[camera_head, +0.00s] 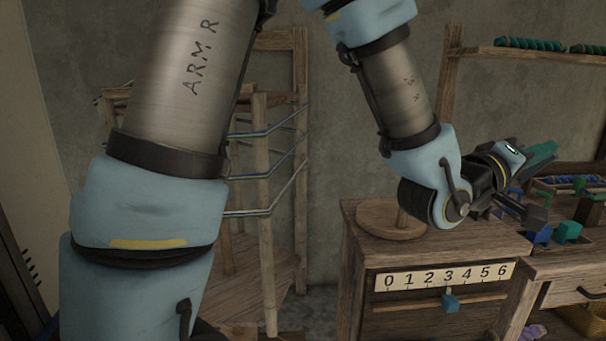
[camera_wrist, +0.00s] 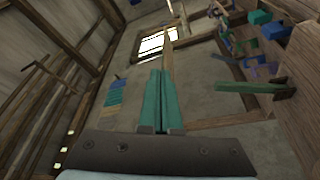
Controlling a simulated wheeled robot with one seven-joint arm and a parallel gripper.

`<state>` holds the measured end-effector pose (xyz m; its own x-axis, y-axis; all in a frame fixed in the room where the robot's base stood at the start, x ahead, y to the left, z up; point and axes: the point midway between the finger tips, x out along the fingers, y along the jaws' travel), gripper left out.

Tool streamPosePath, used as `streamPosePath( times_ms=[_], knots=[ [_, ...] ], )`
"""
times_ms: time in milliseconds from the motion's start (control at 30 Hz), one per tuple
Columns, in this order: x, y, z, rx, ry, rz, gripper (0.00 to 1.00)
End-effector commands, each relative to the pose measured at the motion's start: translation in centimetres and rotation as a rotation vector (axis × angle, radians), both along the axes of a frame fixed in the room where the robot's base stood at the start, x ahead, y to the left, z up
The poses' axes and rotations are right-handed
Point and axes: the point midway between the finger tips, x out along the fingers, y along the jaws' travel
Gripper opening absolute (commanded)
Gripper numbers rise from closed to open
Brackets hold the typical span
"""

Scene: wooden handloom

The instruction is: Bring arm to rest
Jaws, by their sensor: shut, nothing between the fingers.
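My gripper (camera_wrist: 160,78) shows in the wrist view with its two long teal fingers pressed side by side, shut and empty. In the head view my gripper (camera_head: 543,153) is at the right, at the end of my bent arm, above the wooden bench (camera_head: 372,238). The fingers point to the right and slightly up. Part of the gripper blends with the dark things behind it.
A round wooden disc (camera_head: 380,222) and small blue and green blocks (camera_head: 568,231) are on the bench. A number scale (camera_head: 445,276) with a blue slider (camera_head: 450,303) is on its front. A wooden rack (camera_head: 265,200) stands left. A shelf (camera_head: 540,54) holds green rolls.

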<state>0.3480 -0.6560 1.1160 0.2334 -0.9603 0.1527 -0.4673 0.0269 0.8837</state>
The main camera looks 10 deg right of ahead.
Motion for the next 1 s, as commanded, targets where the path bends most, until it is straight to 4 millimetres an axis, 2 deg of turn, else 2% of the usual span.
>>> streamPosePath(
  times_ms=[367,567,667,767,867,967,1000],
  knots=[
    [4.3,2.0,-2.5,0.147,-0.058,0.1,0.0],
    [8.2,4.6,-4.9,0.295,-0.103,0.187,0.0],
    [10.7,6.8,-6.4,0.396,-0.125,0.24,0.0],
    [13.4,9.7,-8.3,0.518,-0.141,0.299,0.0],
    [16.5,14.3,-10.6,0.685,-0.149,0.365,0.0],
    [19.2,20.6,-13.2,0.885,-0.13,0.426,0.0],
    [19.9,23.3,-14.2,0.967,-0.115,0.44,0.0]
  ],
)
